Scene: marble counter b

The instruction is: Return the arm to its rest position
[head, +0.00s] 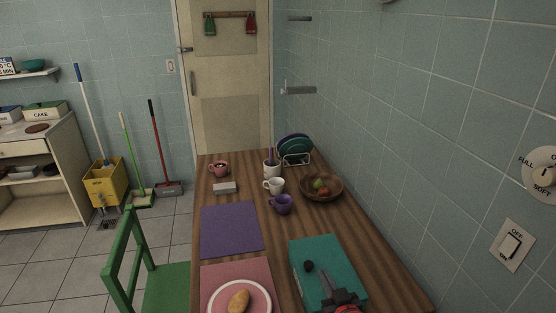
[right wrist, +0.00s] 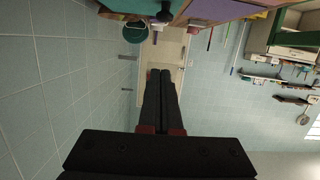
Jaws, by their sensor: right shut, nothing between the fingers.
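My right gripper (head: 326,284) is at the bottom of the head view, in front of the teal box or board (head: 323,252) on the wooden table. Its black fingers lie side by side, closed and empty, in the right wrist view (right wrist: 160,76). I cannot tell from the head view how high it is above the teal surface. My left arm and gripper are not in view.
A black knob (head: 308,266) shows beside the fingers. A plate (head: 214,305) with a bread roll (head: 238,299), a purple mat (head: 231,230), cups and a fruit bowl (head: 338,192) are on the table. A tiled wall (head: 410,130) is close on the right.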

